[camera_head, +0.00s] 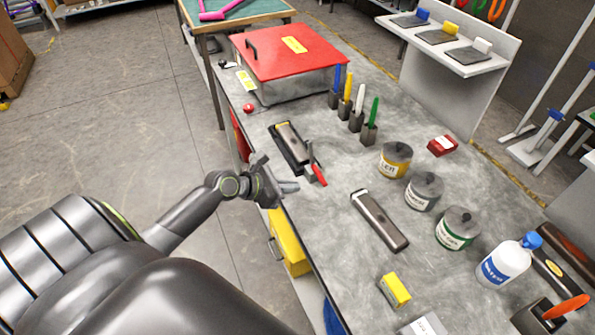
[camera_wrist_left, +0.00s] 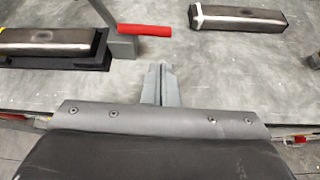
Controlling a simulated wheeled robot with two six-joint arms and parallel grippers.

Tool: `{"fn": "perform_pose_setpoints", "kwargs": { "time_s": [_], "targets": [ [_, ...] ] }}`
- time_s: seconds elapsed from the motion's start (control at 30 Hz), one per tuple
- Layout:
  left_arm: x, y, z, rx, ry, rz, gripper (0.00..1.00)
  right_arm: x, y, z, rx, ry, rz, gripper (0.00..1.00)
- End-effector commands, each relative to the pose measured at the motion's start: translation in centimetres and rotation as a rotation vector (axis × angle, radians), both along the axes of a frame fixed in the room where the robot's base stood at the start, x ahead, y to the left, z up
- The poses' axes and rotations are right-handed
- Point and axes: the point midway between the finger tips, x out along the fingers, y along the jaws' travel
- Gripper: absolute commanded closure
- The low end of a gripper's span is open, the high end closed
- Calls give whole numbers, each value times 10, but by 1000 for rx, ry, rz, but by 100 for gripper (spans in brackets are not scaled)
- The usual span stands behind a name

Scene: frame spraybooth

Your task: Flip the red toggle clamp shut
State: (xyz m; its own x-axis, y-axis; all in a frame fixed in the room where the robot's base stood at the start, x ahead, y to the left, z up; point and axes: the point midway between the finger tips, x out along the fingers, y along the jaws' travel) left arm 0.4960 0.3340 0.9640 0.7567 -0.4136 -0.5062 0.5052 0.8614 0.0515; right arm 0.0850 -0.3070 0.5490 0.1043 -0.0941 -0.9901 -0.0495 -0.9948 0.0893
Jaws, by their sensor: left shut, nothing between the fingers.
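The toggle clamp (camera_head: 312,163) stands on the grey bench by the front edge, with its red handle (camera_head: 319,175) sticking out toward the near side. In the left wrist view the red handle (camera_wrist_left: 145,30) lies roughly level, pointing right from the grey clamp post (camera_wrist_left: 123,42). A metal bar (camera_head: 290,141) sits in a black fixture (camera_head: 283,153) beside the clamp. My left gripper (camera_head: 294,187) is shut and empty, just short of the handle and apart from it. It also shows in the left wrist view (camera_wrist_left: 160,72). My right gripper is out of view.
A loose metal bar (camera_head: 380,221) lies right of the clamp. Tins (camera_head: 396,160), a white bottle (camera_head: 505,262) and a yellow box (camera_head: 394,290) stand farther right. Colored-handled tools (camera_head: 360,108) and a red-lidded box (camera_head: 290,52) stand behind. Bench around the handle is clear.

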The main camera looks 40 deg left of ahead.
Motion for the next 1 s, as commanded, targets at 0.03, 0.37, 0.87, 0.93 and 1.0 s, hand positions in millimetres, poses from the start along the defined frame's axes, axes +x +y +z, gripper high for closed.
{"fn": "perform_pose_setpoints", "kwargs": {
  "time_s": [0.03,0.37,0.87,0.93,1.0],
  "targets": [
    [7,-5,-3,-6,0,1,100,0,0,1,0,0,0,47],
    [48,-28,-32,-4,1,-1,100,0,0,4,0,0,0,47],
    [64,-36,-43,0,1,-1,100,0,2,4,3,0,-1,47],
    [64,-36,-43,0,1,-1,100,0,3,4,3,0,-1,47],
    [64,-36,-43,0,1,-1,100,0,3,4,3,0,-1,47]
  ]
}}
